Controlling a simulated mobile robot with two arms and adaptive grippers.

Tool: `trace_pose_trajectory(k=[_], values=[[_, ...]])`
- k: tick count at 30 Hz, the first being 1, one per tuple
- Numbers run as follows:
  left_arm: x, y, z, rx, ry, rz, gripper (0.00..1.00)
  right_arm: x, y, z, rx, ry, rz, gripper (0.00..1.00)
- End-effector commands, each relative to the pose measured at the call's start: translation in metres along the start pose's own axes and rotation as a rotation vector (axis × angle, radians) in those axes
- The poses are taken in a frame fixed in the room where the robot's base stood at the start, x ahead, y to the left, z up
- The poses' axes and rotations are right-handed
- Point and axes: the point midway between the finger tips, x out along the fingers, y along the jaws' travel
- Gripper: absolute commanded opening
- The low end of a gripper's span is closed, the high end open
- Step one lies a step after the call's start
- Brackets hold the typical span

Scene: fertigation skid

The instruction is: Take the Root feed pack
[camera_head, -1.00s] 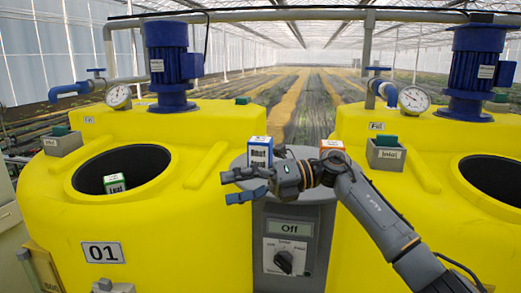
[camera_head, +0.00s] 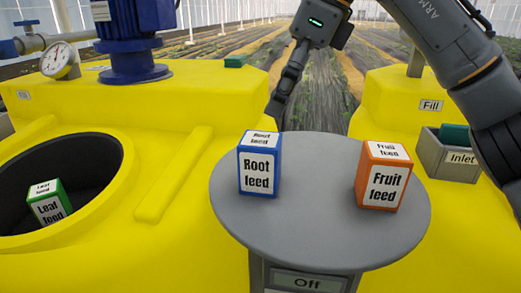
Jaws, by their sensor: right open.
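The Root feed pack (camera_head: 260,170), a blue-edged box with white labels, stands upright on the round grey table top (camera_head: 310,235), left of its middle. My right gripper (camera_head: 277,106) hangs just above and behind the pack in the picture, with its fingers pointing down. It is open and holds nothing; one finger shows clearly and the other is largely hidden. I cannot tell how far it is from the pack. My left gripper is out of view.
An orange Fruit feed pack (camera_head: 384,185) stands at the right of the table top.

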Motion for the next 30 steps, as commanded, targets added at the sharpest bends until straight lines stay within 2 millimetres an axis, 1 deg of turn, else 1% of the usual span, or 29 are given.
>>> trace_pose_trajectory(k=[1, 3, 7, 9, 12, 17, 21, 24, 27, 30], values=[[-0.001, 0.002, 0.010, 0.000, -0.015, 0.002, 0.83, 0.008, 0.000, -0.001, -0.001, 0.005, 0.001, 0.88], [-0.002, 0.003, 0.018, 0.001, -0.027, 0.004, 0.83, 0.021, 0.000, -0.001, -0.001, 0.005, 0.002, 0.88], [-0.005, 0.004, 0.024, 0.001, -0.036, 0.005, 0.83, 0.048, 0.000, -0.001, -0.001, 0.004, 0.003, 0.88], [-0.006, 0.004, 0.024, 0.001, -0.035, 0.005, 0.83, 0.059, 0.000, -0.001, 0.000, 0.003, 0.003, 0.88], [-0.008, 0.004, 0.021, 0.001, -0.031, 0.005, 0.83, 0.072, 0.000, -0.001, 0.001, 0.002, 0.002, 0.88], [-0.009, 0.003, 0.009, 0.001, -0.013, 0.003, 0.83, 0.082, 0.000, -0.001, 0.001, 0.001, 0.002, 0.88], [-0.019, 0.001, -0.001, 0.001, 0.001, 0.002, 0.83, 0.098, -0.001, -0.003, 0.001, 0.002, 0.005, 0.88], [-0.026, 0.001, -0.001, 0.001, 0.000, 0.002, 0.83, 0.114, -0.001, -0.005, 0.001, 0.001, 0.005, 0.88], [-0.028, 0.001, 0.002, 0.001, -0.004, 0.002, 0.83, 0.126, -0.001, -0.004, 0.001, 0.000, 0.004, 0.88], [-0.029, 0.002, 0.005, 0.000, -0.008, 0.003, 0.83, 0.132, -0.001, -0.005, 0.001, 0.000, 0.002, 0.88]])
